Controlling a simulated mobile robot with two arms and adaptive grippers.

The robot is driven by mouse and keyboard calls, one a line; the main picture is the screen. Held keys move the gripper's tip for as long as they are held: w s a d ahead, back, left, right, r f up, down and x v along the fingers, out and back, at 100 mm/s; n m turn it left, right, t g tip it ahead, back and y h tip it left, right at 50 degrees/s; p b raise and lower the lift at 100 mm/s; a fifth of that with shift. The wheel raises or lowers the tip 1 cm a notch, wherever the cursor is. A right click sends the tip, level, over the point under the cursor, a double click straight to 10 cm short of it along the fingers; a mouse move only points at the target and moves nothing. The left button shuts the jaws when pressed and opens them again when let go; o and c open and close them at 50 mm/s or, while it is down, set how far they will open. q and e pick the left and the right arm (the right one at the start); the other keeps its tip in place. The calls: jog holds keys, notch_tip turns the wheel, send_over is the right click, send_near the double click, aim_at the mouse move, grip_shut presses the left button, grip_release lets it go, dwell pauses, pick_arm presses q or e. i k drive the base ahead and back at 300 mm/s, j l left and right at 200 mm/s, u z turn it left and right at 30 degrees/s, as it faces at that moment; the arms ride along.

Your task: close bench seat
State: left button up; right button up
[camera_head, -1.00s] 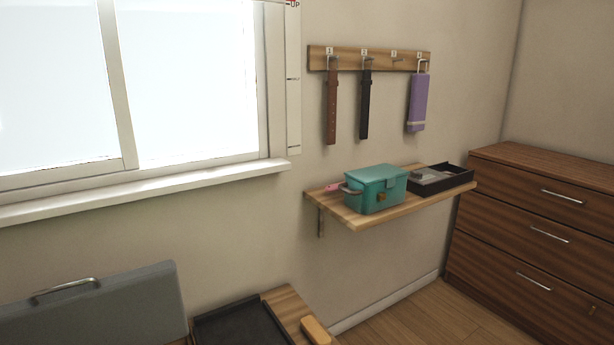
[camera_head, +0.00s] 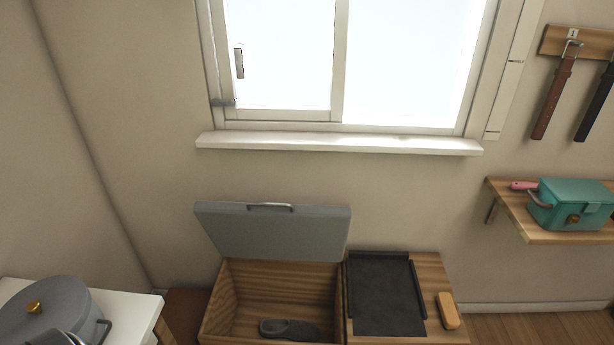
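The bench seat (camera_head: 272,232) is a grey padded lid with a metal handle (camera_head: 270,207) along its upper edge. It stands raised and tilted back near the wall below the window. Under it the wooden bench box (camera_head: 228,296) is open, and a dark shoe (camera_head: 288,329) lies inside.
Right of the open box, a black tray (camera_head: 384,295) and a wooden-backed brush or block (camera_head: 447,311) lie on the bench top. A grey lidded pot (camera_head: 48,312) stands on a white table at the lower left. A shelf with a teal box (camera_head: 570,205) is at right.

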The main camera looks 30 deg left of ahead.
aim_at(258, 230)
jog(key=u, duration=1.2)
